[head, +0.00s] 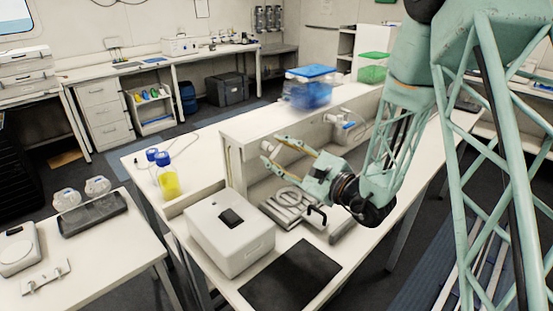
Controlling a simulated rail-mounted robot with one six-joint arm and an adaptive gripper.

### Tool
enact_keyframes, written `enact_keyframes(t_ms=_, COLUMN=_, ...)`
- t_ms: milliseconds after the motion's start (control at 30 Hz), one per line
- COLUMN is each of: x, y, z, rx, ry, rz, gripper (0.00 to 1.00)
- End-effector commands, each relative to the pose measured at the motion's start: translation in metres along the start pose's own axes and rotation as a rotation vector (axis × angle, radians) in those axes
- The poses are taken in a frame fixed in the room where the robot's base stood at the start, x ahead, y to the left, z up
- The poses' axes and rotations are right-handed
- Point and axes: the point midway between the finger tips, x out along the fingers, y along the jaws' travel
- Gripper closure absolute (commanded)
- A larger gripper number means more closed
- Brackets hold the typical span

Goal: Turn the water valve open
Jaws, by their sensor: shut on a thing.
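My gripper (271,149) reaches leftward from the arm to the low white partition on the middle bench. Its two pale green fingers are spread around a small white knob, which looks like the water valve (267,146), and they are shut on it. The fingertips partly cover the valve, so how far it is turned cannot be told. A second white fitting (345,129) sits farther right along the same partition, clear of the gripper.
A white box (230,232) and a black mat (290,277) lie on the bench in front. Grey metal parts (287,208) lie below the gripper. Blue-capped bottles (167,180), one with yellow liquid, stand left. Blue (308,93) and green (373,68) boxes are behind.

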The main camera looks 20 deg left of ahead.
Motion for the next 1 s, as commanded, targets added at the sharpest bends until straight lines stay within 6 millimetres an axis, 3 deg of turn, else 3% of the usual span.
enact_keyframes(t_ms=1000, x=0.0000, y=0.0031, z=-0.0022, rx=-0.398, ry=-0.001, rz=-0.001, gripper=0.74)
